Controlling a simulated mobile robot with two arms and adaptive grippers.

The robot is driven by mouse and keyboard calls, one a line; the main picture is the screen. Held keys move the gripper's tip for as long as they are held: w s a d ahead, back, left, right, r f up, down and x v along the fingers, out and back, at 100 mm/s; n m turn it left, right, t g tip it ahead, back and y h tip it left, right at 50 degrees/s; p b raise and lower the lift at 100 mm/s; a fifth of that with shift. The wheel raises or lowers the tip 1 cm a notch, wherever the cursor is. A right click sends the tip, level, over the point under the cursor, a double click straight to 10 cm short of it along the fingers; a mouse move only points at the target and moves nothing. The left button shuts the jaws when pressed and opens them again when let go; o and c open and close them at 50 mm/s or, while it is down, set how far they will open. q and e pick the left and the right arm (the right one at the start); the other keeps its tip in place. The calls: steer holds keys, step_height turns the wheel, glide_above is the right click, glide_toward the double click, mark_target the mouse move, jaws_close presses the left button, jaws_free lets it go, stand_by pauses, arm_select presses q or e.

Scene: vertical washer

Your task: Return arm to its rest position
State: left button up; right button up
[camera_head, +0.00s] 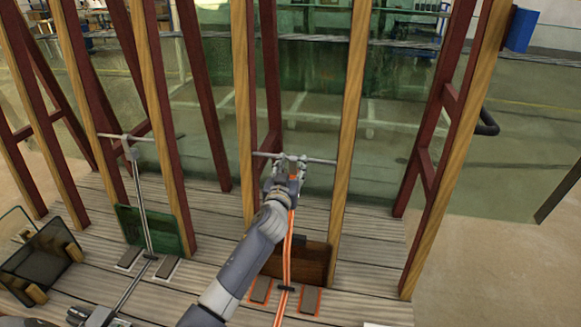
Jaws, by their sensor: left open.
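My left arm reaches up from the bottom edge, and its gripper (290,165) is open at the middle of a grey T-shaped handle bar (322,161). The gripper covers the bar's middle, and I cannot tell whether the fingers touch it. An orange-edged pole (287,245) runs down from the handle, partly behind my arm. Two orange-edged pedals (261,290) and (310,300) sit either side of its base. My right gripper is not in view.
A second T-handle (127,138) with a grey pole (138,195) stands to the left. Wooden and dark red posts (350,110) flank the handle. A dark open box (45,262) sits at the left on the slatted floor (375,260). Green glass panels stand behind.

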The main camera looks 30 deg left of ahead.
arm_select(q)
steer(key=shift+s+d+r, duration=0.25)
steer(key=shift+s+r, duration=0.05)
steer(key=shift+s, duration=0.25)
steer(key=shift+s+d+r, duration=0.2)
steer(key=shift+s+r, duration=0.1)
steer(key=shift+s, duration=0.2)
steer(key=shift+s+d+r, duration=0.25)
steer(key=shift+s+r, duration=0.05)
steer(key=shift+s, duration=0.25)
steer(key=shift+r, duration=0.1)
